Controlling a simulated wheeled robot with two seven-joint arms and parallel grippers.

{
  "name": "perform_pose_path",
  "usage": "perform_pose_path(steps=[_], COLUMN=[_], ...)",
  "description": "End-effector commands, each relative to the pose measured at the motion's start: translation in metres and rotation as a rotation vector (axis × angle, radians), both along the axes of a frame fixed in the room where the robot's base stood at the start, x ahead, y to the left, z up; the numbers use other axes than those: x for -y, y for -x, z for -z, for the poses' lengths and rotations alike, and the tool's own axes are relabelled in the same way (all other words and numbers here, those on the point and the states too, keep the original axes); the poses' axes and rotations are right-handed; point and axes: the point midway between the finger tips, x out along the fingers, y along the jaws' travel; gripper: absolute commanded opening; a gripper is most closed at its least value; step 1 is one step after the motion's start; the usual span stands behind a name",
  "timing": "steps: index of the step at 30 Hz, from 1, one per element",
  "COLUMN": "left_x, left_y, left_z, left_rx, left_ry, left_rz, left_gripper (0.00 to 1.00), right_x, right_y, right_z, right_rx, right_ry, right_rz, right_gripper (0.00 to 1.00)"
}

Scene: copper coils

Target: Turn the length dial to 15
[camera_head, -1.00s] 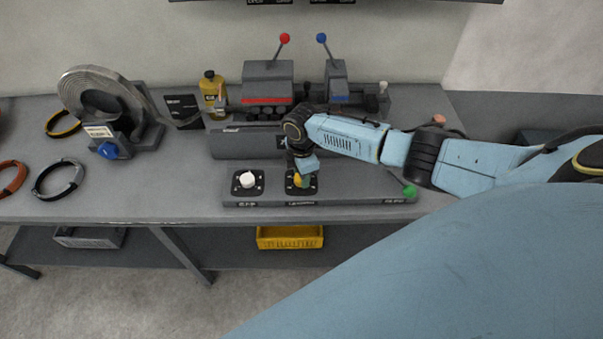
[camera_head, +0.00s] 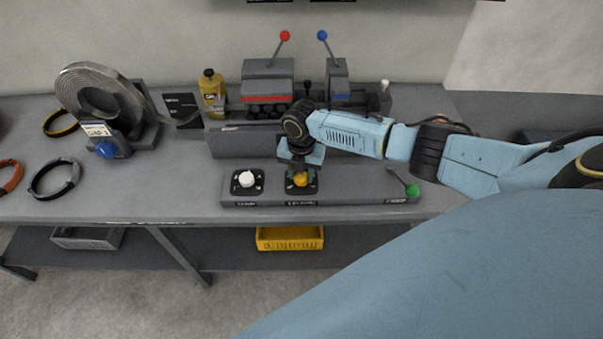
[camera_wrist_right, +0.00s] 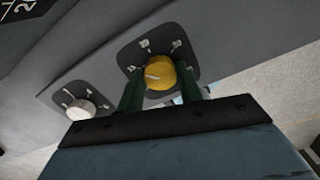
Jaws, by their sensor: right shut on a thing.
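The length dial is a yellow knob (camera_head: 300,180) on a dark square plate (camera_head: 314,190) on the front control strip. In the right wrist view the yellow knob (camera_wrist_right: 163,74) sits between the two dark green fingers of my right gripper (camera_wrist_right: 160,88), which is shut on it. In the head view my right gripper (camera_head: 301,172) reaches down over the dial from above. The plate carries white numbers around the knob, too small to read surely. A white mark shows on the knob's face. My left gripper is not in view.
A white knob (camera_head: 247,179) on its own plate stands left of the yellow one. A green-tipped lever (camera_head: 412,190) is at the strip's right end. Behind stand a machine with red- and blue-tipped levers (camera_head: 268,80), a yellow bottle (camera_head: 212,92) and a coil holder (camera_head: 145,125).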

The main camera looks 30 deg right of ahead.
Motion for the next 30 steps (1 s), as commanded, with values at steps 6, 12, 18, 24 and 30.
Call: perform_pose_path(steps=[6,12,18,24,30], left_x=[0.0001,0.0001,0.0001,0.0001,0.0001], left_y=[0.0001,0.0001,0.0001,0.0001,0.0], left_z=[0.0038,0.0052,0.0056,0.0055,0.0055], left_rx=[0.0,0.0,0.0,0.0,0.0], left_ry=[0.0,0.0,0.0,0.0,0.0], left_rz=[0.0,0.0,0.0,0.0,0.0], left_gripper=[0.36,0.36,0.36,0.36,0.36], right_x=[-0.0011,-0.001,-0.001,-0.001,-0.0009], right_y=[-0.0006,-0.0004,-0.0004,-0.0003,-0.0004], right_z=[-0.0003,-0.0006,-0.0008,-0.0009,-0.0008], right_rx=[0.001,0.0,0.0,0.0,0.0], right_ry=[-0.002,-0.003,-0.003,-0.003,-0.003], right_rz=[-0.123,-0.185,-0.207,-0.209,-0.208], right_gripper=[0.13,0.13,0.13,0.13,0.42])
